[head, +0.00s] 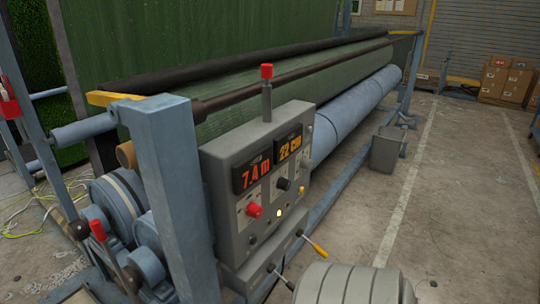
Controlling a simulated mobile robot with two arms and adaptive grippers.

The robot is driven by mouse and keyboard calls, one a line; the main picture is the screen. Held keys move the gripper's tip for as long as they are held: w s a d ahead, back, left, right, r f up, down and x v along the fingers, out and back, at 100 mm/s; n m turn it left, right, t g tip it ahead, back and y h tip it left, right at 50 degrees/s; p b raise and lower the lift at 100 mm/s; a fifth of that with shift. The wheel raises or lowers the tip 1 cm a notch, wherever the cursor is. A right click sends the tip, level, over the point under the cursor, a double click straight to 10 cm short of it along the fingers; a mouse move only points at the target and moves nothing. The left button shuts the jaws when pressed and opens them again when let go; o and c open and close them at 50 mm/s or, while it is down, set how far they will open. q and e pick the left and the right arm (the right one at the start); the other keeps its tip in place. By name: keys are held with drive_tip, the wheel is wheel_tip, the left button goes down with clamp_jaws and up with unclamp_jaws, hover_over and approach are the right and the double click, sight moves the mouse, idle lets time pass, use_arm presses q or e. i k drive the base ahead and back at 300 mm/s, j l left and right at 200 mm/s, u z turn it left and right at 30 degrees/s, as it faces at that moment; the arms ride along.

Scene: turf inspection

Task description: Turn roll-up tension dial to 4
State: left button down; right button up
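The grey control box (237,165) of the roll-up machine stands near the middle of the head view. A black knob (283,184) sits on its face below a display reading "22 cm" (290,147). A red knob (254,210) sits lower left, below a display reading "7.4 m" (256,172). The scale marks and labels are too small to read, so I cannot tell which knob is the tension dial or its setting. Neither gripper is in view.
A lever with an orange handle (313,245) sticks out below the box. A grey ridged cylinder (355,284) fills the bottom centre. A blue post (177,190) stands left of the box.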

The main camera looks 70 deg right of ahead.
sight(284, 184)
drive_tip(key=z, duration=2.05)
